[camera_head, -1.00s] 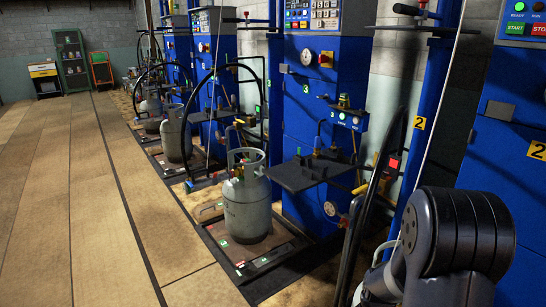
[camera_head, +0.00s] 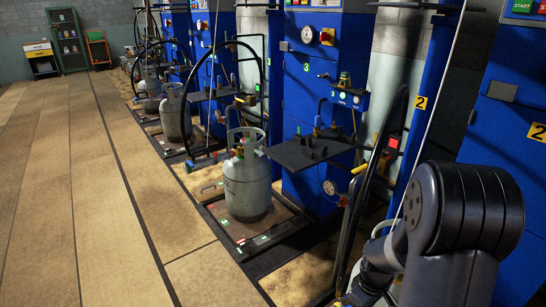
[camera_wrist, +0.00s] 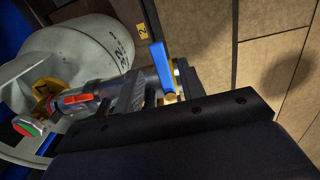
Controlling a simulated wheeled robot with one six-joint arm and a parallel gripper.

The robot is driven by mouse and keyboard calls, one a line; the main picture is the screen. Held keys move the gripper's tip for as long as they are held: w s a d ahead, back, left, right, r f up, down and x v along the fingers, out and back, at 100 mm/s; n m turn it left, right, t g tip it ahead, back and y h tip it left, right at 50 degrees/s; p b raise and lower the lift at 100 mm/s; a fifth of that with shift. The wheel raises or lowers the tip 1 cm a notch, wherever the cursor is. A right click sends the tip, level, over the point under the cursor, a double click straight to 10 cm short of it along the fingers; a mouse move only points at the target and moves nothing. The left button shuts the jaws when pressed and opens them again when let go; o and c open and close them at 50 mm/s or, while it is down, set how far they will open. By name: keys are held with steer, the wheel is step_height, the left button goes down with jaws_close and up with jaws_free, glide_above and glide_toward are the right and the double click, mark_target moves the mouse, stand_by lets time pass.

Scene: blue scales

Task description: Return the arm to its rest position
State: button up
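My dark arm joint (camera_head: 465,210) fills the lower right of the head view; my gripper is not visible there. In the wrist view, my gripper (camera_wrist: 162,92) shows as a broad black plate with dark fingers in front of it. A pale grey gas cylinder (camera_wrist: 95,42) with a collar is right behind the connector.
A grey cylinder (camera_head: 247,190) stands on the scale platform (camera_head: 225,240) by the blue column (camera_head: 310,100) marked 3. A black hose (camera_head: 375,175) curves up beside my arm. More cylinders and columns line the back. The brown floor (camera_head: 70,200) at left is clear.

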step_height(320, 180, down, 2)
steer(key=shift+f, duration=0.25)
steer(key=shift+s+a+m, duration=0.3)
steer(key=shift+a+m, duration=0.15)
steer(key=shift+m, duration=0.55)
steer(key=shift+r, duration=0.1)
